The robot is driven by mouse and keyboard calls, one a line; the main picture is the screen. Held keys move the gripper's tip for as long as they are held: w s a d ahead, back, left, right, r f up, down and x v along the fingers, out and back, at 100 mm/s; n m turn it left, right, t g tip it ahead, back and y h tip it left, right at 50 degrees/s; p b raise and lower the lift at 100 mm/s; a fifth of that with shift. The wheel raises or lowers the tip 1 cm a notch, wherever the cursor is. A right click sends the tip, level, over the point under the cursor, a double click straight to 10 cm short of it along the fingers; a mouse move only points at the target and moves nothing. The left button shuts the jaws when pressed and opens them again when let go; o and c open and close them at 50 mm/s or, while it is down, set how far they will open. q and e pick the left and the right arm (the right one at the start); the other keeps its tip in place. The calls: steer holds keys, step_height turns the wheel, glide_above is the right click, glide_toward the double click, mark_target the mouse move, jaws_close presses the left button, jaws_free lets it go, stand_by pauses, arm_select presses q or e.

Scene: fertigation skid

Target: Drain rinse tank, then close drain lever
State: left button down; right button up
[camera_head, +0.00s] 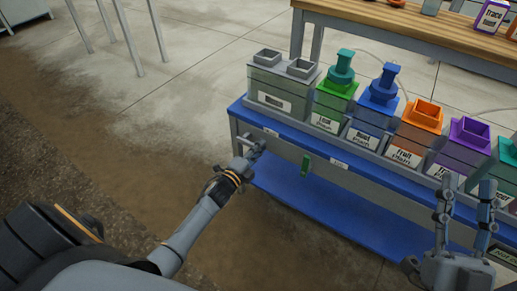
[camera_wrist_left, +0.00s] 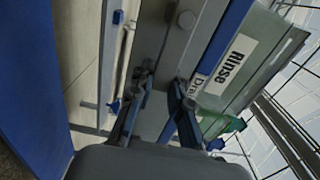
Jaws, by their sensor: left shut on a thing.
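The rinse tank (camera_head: 280,88) is the grey box with two square openings at the left end of the skid. My left gripper (camera_head: 256,148) is at the skid's front below this tank, shut on a small part that its fingers mostly hide; I cannot clearly tell its shape. In the left wrist view, the left gripper (camera_wrist_left: 163,88) has its fingers against the grey front, beside a label (camera_wrist_left: 236,55) reading "Rinse". My right gripper (camera_head: 465,198) is open and empty at the lower right.
Tanks with green, blue, orange and purple tops stand in a row right of the rinse tank. The skid has a blue rail and a blue lower shelf (camera_head: 320,207). A wooden bench (camera_head: 420,33) stands behind.

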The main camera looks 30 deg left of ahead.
arm_select(q)
steer(key=shift+f, duration=0.15)
stand_by(0.3)
steer(key=c, duration=1.2)
jaws_free()
steer(key=s, duration=0.8)
steer(key=s+a, duration=0.1)
steer(key=s, duration=0.3)
